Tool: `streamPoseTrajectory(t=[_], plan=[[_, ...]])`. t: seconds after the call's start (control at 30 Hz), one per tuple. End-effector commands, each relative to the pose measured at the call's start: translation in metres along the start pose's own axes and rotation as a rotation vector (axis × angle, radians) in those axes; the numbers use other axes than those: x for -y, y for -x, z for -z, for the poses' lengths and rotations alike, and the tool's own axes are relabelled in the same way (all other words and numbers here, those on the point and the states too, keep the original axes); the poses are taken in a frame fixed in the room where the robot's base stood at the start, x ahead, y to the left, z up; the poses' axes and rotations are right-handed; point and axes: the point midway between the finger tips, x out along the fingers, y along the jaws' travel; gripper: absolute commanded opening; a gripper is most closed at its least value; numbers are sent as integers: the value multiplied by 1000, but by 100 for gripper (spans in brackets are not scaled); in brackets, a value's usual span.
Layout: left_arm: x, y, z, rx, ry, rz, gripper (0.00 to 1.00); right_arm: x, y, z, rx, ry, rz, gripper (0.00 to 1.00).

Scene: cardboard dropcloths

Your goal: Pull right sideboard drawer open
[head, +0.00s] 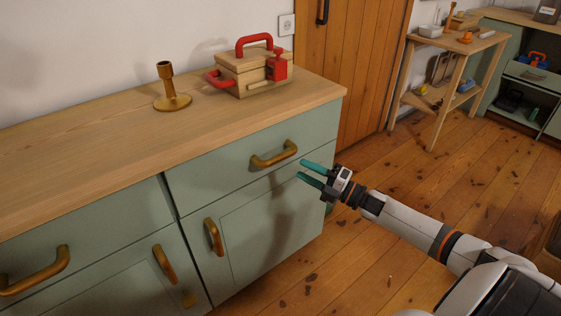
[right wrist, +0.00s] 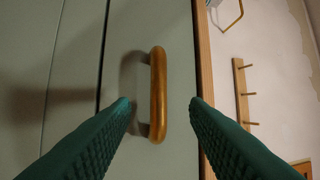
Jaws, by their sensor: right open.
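The right sideboard drawer (head: 220,165) is a grey-green front under the wooden top and looks closed. Its brass bar handle (head: 274,154) sits on the upper right part of the front. My right gripper (head: 308,173) is open, with teal fingers pointing at the drawer, just right of and slightly below the handle in the head view. In the right wrist view the handle (right wrist: 158,95) appears between the two fingertips (right wrist: 160,102), with a finger on each side and nothing gripped. My left gripper is not in view.
On the sideboard top (head: 110,130) stand a brass candlestick (head: 170,90) and a wooden toolbox with red handles (head: 250,75). A cupboard door with a brass handle (head: 213,237) lies below the drawer. The plank floor (head: 350,250) in front is clear.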

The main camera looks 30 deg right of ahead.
Motion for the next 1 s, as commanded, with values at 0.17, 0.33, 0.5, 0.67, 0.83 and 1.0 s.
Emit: streamPoseTrajectory(t=[0.17, 0.33, 0.5, 0.67, 0.83, 1.0], plan=[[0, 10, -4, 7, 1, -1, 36, 0, -38, 1, -2, -1, 4, 41], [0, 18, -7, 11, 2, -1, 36, 0, -66, 1, -2, -2, 3, 41], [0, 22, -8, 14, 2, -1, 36, -1, -83, 1, -3, -2, -1, 41], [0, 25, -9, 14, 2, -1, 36, -1, -88, 1, -3, -3, -2, 41], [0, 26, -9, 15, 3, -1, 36, -1, -88, 1, -3, -3, -2, 41], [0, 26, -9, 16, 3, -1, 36, -1, -88, 1, -3, -3, -2, 22]])
